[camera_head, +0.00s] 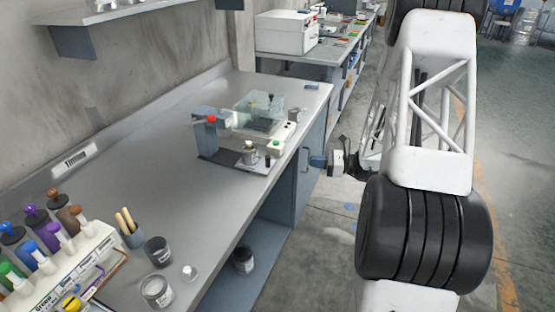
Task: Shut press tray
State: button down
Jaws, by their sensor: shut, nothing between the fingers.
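A small press (208,133) with a blue-grey upright, a red knob and a clear cover stands on the grey bench. My gripper (318,161) is shut and empty, to the right of the press, by the bench's front edge and apart from the press. Its fingers are small in this view.
The grey bench (150,175) is clear left of the press. A blue cabinet front (308,165) lies below the bench edge. Open floor lies to the right.

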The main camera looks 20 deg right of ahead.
jog(key=shift+w+a, duration=0.1)
dwell(0.4)
send_near(251, 152)
jog(key=shift+w+a+f, duration=0.1)
jog(key=shift+f, duration=0.45)
jog(key=shift+w+a+f, duration=0.1)
jog(key=shift+f, duration=0.45)
jog(key=shift+w, duration=0.1)
jog(key=w+a, duration=0.7)
jog(key=shift+w+a, duration=0.3)
jog(key=shift+a+r, duration=0.1)
jog(key=v, duration=1.5)
jog(key=shift+a, duration=0.15)
dwell(0.5)
